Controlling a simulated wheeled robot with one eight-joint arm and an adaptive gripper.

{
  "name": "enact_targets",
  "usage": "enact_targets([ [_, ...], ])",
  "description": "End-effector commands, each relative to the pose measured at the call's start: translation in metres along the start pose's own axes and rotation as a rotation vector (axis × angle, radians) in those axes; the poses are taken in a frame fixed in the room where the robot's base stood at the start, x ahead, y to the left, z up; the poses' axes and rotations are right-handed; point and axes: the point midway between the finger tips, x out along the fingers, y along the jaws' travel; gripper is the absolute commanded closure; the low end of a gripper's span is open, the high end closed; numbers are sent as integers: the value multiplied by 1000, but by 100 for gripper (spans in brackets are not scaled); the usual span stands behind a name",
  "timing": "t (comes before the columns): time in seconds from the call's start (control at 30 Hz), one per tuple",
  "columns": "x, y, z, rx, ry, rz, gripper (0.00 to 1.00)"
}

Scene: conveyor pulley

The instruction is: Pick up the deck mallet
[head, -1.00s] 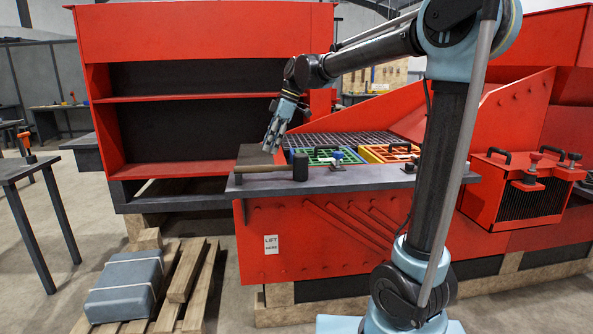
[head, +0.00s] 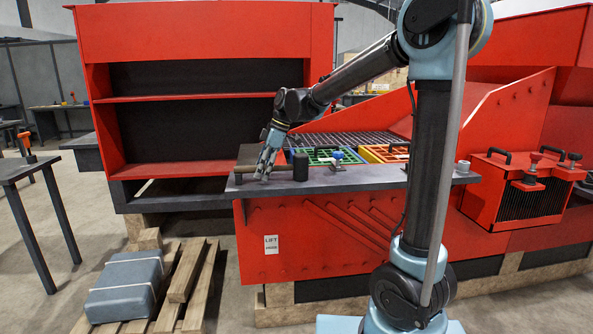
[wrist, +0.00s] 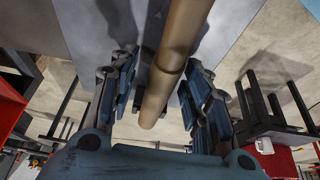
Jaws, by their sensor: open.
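The deck mallet lies on the grey shelf (head: 350,180) on the red machine's front edge. Its dark head (head: 300,167) points right and its tan wooden handle (head: 246,169) runs left. My gripper (head: 262,177) is open at the handle, with its fingers pointing down. In the wrist view the handle (wrist: 172,65) passes between the two open fingers (wrist: 165,95), with a gap on both sides. The mallet head is out of the wrist view. My fingers hide part of the handle in the head view.
A red shelf unit (head: 150,168) stands behind at left. A side table (head: 22,167) is far left.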

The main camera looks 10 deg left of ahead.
Motion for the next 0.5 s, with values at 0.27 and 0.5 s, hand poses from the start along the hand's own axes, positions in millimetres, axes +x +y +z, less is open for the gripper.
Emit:
enact_targets([
  [0.27,0,0,0,0,0,0,78],
  [0.5,0,0,0,0,0,0,100],
])
